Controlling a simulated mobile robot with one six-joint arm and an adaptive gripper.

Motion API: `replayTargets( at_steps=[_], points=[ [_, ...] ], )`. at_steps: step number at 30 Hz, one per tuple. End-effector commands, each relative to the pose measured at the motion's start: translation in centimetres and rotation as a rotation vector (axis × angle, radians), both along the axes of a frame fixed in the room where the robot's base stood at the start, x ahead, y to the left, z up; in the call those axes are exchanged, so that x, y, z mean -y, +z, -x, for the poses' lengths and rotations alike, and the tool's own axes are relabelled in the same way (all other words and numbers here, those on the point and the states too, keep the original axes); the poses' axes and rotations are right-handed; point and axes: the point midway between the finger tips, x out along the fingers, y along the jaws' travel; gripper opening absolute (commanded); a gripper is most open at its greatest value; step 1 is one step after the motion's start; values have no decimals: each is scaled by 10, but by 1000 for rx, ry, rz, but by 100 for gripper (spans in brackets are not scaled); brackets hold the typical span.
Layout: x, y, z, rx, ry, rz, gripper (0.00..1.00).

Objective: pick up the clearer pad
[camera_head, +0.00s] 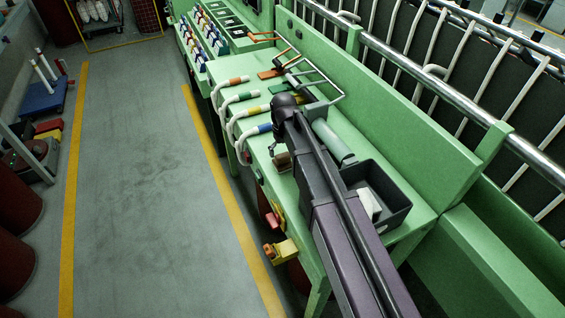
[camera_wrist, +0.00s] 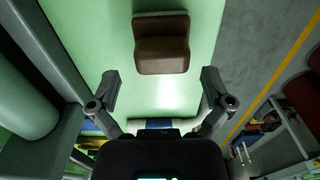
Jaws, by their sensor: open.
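The clearer pad appears to be the brown block with a stepped shape (camera_wrist: 161,45), lying on the pale green bench top in the wrist view. In the head view a small brown piece of it (camera_head: 283,161) shows at the bench's left edge, partly hidden by my arm. My gripper (camera_wrist: 160,75) is open and empty, its two fingers spread wide. In the wrist view the pad lies above the fingertips in the picture, centred between them and not held. In the head view my gripper (camera_head: 275,148) is small and mostly hidden behind the wrist.
A dark open bin (camera_head: 400,213) with a white item inside stands on the bench, beside a green cylinder (camera_head: 333,143). Several curved white tubes with coloured bands (camera_head: 258,129) line the bench edge. A green wall and metal rail (camera_head: 430,78) run behind. The grey floor aisle (camera_head: 140,170) is clear.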

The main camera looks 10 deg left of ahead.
Motion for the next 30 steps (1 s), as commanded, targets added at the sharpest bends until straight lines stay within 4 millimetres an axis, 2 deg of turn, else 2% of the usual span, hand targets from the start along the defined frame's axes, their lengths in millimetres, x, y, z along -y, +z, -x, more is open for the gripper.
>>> replayTargets(
  at_steps=[8, 24, 30],
  points=[
    [0, -10, 0, 0, 0, 0, 100],
    [-2, -48, 1, 0, 0, 0, 100],
    [-2, -53, 2, 0, 1, 0, 100]
  ],
)
